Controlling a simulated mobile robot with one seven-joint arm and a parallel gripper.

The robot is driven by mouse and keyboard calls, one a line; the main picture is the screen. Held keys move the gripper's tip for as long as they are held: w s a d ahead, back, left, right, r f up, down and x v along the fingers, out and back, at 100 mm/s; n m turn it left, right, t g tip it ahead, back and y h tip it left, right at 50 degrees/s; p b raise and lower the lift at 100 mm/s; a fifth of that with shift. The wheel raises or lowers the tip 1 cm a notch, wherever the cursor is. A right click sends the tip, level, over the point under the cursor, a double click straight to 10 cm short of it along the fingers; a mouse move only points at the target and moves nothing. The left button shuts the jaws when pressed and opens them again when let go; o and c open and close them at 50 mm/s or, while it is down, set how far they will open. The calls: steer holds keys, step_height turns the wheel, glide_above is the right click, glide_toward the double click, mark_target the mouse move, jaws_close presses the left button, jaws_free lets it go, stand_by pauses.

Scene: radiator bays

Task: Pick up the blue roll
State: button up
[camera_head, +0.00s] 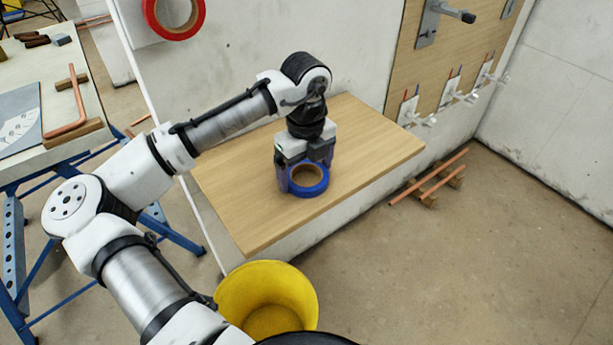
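A blue roll (309,188) with a brown core lies flat on a wooden shelf (375,145) near its front edge. My gripper (306,177) points down over the roll. One finger is at the roll's left side, and the other is behind or above its upper right part. The fingers are apart. I cannot tell whether they touch the roll or press on it.
A red roll (174,18) hangs on the white wall panel at upper left. A yellow bucket (268,297) stands below the shelf's front. A workbench (45,150) with copper pipe is at left. Copper pipes (430,178) lie on wooden blocks on the floor at right.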

steer(key=c, duration=0.6)
steer(key=shift+o, duration=0.2)
steer(key=shift+r, duration=0.15)
step_height(320, 180, up, 20)
steer(key=p, duration=0.1)
